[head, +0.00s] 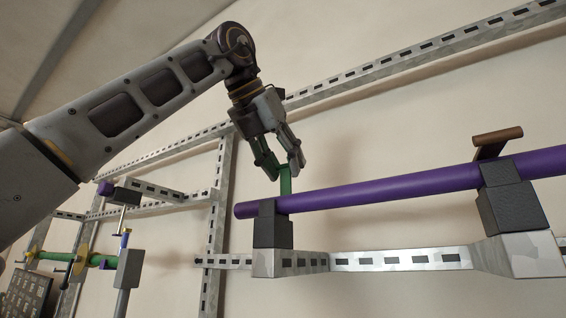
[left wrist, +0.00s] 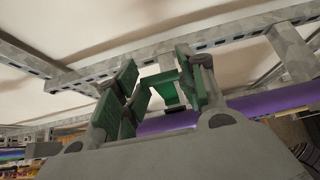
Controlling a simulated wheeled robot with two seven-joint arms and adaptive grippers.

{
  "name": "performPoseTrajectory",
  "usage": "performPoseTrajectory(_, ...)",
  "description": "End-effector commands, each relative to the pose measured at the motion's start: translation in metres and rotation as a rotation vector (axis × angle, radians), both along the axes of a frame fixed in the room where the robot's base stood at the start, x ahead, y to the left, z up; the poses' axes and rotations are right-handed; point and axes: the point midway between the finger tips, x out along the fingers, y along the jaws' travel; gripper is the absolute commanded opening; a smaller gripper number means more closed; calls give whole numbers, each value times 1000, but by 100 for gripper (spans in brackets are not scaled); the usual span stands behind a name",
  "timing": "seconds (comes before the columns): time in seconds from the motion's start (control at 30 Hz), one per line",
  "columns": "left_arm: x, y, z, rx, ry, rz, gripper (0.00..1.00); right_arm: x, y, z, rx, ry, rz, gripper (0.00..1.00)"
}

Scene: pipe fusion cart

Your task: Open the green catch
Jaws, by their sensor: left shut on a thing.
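The green catch (head: 286,184) stands upright at the left clamp of the purple pipe (head: 380,190) in the head view. My left gripper (head: 284,168) reaches down from above, with its fingers on either side of the catch's upper end, shut on it. In the left wrist view the catch (left wrist: 165,88) shows between the green-padded fingers of the gripper (left wrist: 160,82), with the purple pipe (left wrist: 270,102) behind. The catch's top is partly hidden by the fingers. My right gripper is in neither view.
A dark clamp block (head: 273,228) holds the pipe's left end; another block (head: 503,200) with a brown catch (head: 497,137) holds it farther right. Slotted metal rails (head: 400,261) run below and above. A green pipe assembly (head: 75,257) is at lower left.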

Motion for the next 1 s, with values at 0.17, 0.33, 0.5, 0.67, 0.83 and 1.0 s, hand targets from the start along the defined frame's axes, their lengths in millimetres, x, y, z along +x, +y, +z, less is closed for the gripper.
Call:
performPoseTrajectory(0.17,1,3,9,-5,3,5,0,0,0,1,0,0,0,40)
performPoseTrajectory(0.33,2,3,10,3,14,6,0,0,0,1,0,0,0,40)
performPoseTrajectory(0.5,2,2,9,9,20,6,0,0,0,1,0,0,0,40)
performPoseTrajectory(0.67,3,3,9,12,21,6,0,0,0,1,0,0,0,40)
performPoseTrajectory(0.83,2,3,9,12,21,5,0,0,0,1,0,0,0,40)
performPoseTrajectory(1.0,2,2,9,12,21,5,45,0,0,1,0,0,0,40)
